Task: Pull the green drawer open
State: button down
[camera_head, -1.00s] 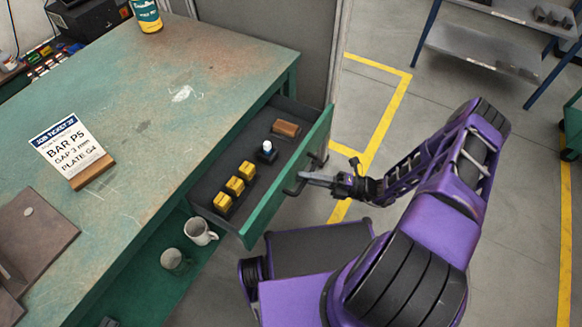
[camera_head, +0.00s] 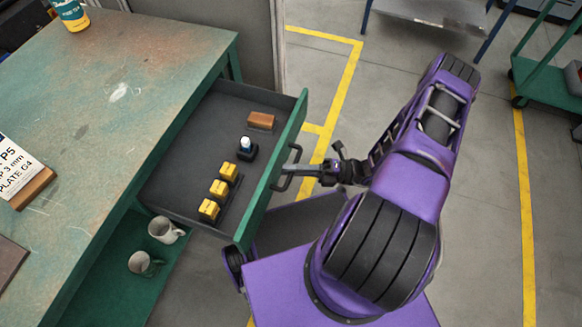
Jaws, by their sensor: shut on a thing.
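The green drawer (camera_head: 284,150) stands well out from under the green workbench (camera_head: 130,110), its dark grey inside in plain view. Its front carries a black bar handle (camera_head: 292,163). My gripper (camera_head: 296,171) is at the handle, on the outer side of the drawer front, and is shut on it. Inside the drawer lie a brown block (camera_head: 261,121), a small white-topped item in a black base (camera_head: 246,148) and a row of yellow blocks (camera_head: 219,189) in a dark holder.
A job ticket stand (camera_head: 33,188) is on the bench. Grey floor with yellow lines (camera_head: 345,85) lies right of the drawer. A green cart (camera_head: 548,75) stands far right.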

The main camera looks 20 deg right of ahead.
jog(key=shift+w, duration=0.1)
jog(key=c, duration=1.1)
grip_release()
jog(key=v, duration=1.7)
jog(key=shift+d+b, duration=0.3)
jog(key=shift+b, duration=0.05)
